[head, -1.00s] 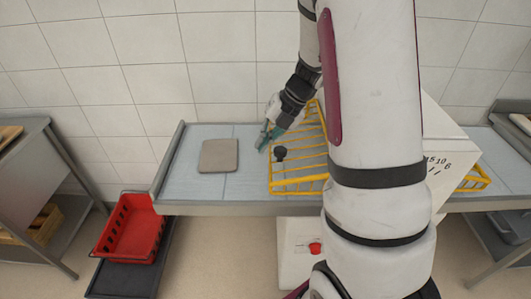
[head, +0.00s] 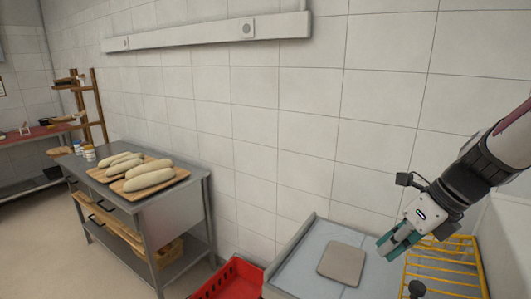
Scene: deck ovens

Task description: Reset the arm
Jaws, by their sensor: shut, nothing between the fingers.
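My gripper (head: 388,249) is at the right of the head view, at the end of my white and black arm. Its teal fingers are shut with nothing between them. It hangs in the air and points down to the left, between a grey-brown square pad (head: 342,263) and a yellow wire rack (head: 440,271). It appears above the counter, not touching the pad.
The blue-topped counter (head: 296,272) holds the pad and rack. A dark knob (head: 417,288) shows by the rack. A red crate (head: 233,279) stands left of the counter.

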